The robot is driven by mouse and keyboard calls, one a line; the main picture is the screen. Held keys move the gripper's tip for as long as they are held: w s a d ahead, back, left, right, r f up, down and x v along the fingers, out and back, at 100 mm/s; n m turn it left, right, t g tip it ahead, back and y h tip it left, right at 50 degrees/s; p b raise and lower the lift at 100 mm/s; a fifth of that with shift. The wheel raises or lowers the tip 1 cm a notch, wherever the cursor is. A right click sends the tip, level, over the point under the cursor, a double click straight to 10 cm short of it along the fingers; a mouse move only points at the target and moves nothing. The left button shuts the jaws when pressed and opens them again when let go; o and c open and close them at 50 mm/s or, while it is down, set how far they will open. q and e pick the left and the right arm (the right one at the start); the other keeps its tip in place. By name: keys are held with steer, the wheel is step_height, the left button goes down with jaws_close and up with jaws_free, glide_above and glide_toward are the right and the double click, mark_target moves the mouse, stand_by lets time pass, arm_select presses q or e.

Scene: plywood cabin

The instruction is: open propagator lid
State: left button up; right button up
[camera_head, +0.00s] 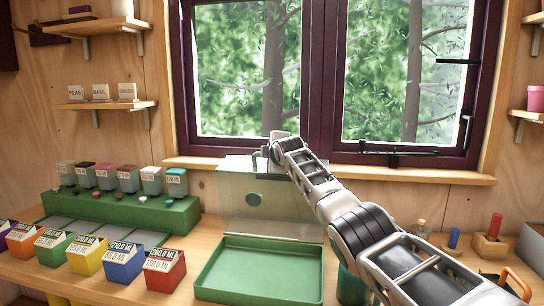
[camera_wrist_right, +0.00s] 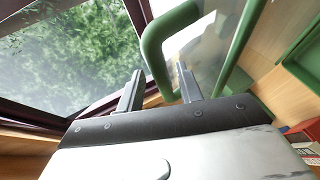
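The propagator has a green base tray (camera_head: 211,268) on the bench, its inside bare. Its clear lid (camera_head: 235,185) stands raised, roughly upright, behind the tray, with a round dark green disc on it. My right arm reaches over from the lower right, and my right gripper (camera_head: 268,152) is at the lid's top edge. In the right wrist view, the two fingers (camera_wrist_right: 160,88) are spread apart. A green handle (camera_wrist_right: 152,45) on the clear lid (camera_wrist_right: 207,50) shows by the fingertips, one bar lying between them in the picture; I cannot tell whether they touch. My left gripper is out of view.
Left of the tray are several coloured boxes (camera_head: 122,262) and a green stepped rack (camera_head: 150,215) with small pots. The window (camera_head: 320,80) and sill (camera_head: 420,172) are close behind the lid. Wooden blocks with coloured pegs (camera_head: 490,247) stand at the right.

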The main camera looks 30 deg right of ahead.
steer(key=shift+d+f, duration=0.1)
steer(key=shift+f, duration=0.1)
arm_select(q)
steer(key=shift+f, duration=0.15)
arm_select(e)
steer(key=shift+s, duration=0.15)
steer(key=shift+s+b, duration=0.2)
steer(key=shift+b, duration=0.1)
steer(key=shift+b+v, duration=0.35)
steer(key=shift+v, duration=0.45)
arm_select(q)
steer(key=b, duration=0.1)
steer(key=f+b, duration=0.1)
steer(key=b, duration=0.1)
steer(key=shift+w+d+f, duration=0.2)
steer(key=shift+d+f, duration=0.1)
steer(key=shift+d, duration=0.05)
arm_select(e)
steer(key=v, duration=1.4)
steer(key=shift+w+r, duration=0.2)
